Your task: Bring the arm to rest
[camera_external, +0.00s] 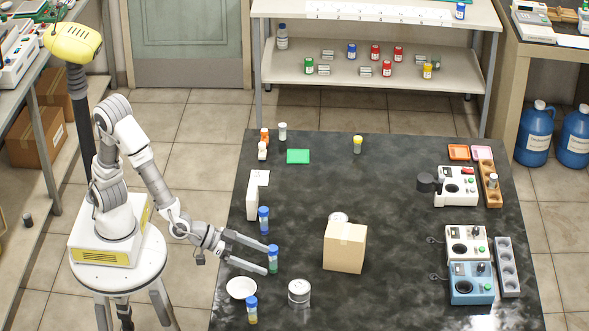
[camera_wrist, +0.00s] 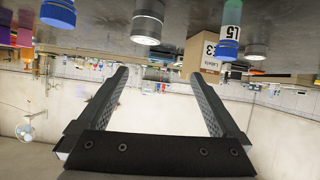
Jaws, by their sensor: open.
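My gripper (camera_external: 262,259) is open and empty, held low at the left side of the dark bench (camera_external: 400,200). Its two fingers also show spread apart in the wrist view (camera_wrist: 159,76), with nothing between them. A blue-capped vial with green contents (camera_external: 273,261) stands upright close to the fingertips; I cannot tell whether they touch.
Blue-capped vials (camera_external: 264,222) (camera_external: 251,311), a white dish (camera_external: 242,288), a silver-lidded jar (camera_external: 299,292) and a cardboard box (camera_external: 345,247) stand around the gripper. Instruments (camera_external: 471,283) line the bench's right side. The bench's middle back is mostly clear.

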